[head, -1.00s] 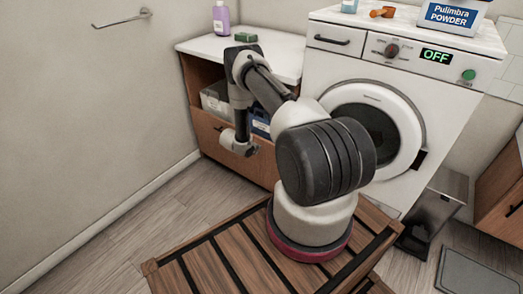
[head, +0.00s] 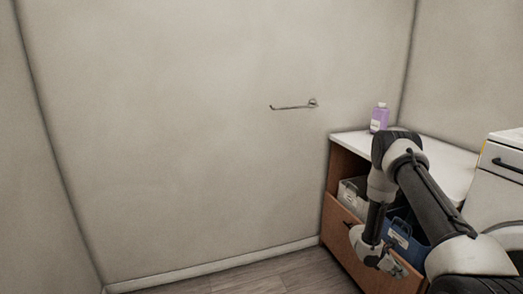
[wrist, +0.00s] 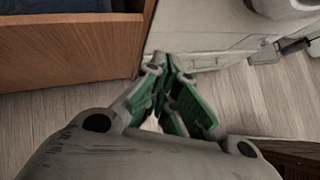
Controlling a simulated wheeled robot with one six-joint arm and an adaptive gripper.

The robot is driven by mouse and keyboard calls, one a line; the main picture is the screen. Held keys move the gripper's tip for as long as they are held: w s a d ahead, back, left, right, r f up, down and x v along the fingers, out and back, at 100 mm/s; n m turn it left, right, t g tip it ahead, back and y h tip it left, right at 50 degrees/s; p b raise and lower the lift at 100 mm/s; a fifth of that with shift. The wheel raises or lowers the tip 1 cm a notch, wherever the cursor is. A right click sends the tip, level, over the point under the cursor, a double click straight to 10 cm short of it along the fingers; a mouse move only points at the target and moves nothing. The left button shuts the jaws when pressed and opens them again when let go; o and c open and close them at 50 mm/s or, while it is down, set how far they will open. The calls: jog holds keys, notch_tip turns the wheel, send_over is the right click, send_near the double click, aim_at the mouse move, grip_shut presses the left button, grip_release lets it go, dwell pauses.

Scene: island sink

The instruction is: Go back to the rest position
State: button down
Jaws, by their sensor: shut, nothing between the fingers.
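My gripper (head: 388,263) hangs at the end of my bent arm, in front of the wooden cabinet, at the lower right of the head view. Its fingers are small and partly unclear there. In the wrist view my gripper (wrist: 166,70) shows its green-padded fingers drawn together at the tips, with nothing between them. Wooden floor (wrist: 70,120) lies below and around the fingers.
The wooden cabinet (head: 341,228) has an open front holding a grey bin (head: 352,196) and a blue bin (head: 408,238). A purple bottle (head: 379,118) stands on its white top. The white washing machine (head: 497,190) is at the right edge.

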jog(key=s+a+r+m+g+y, duration=0.1)
jog(key=s+r+m, duration=0.3)
jog(key=r, duration=0.5)
jog(key=s+a+r+m+g+y, duration=0.1)
jog(key=s+r+m+g, duration=0.15)
jog(key=r, duration=0.65)
jog(key=s+a+r+m+y, duration=0.1)
jog(key=s+r+m, duration=0.4)
jog(key=r, duration=0.5)
jog(key=s+a+r+m+t+y, duration=0.2)
jog(key=s+a+r, duration=0.3)
jog(key=r, duration=0.3)
jog(key=s+a+r+m+t+y, duration=0.1)
jog(key=s+a+r+t, duration=0.3)
jog(key=r, duration=0.5)
jog(key=s+a+r+m+t+y, duration=0.2)
jog(key=s+a+r+t+y, duration=0.1)
jog(key=s+a+r, duration=0.4)
jog(key=shift+s+r+m, duration=0.35)
jog(key=shift+r, duration=0.5)
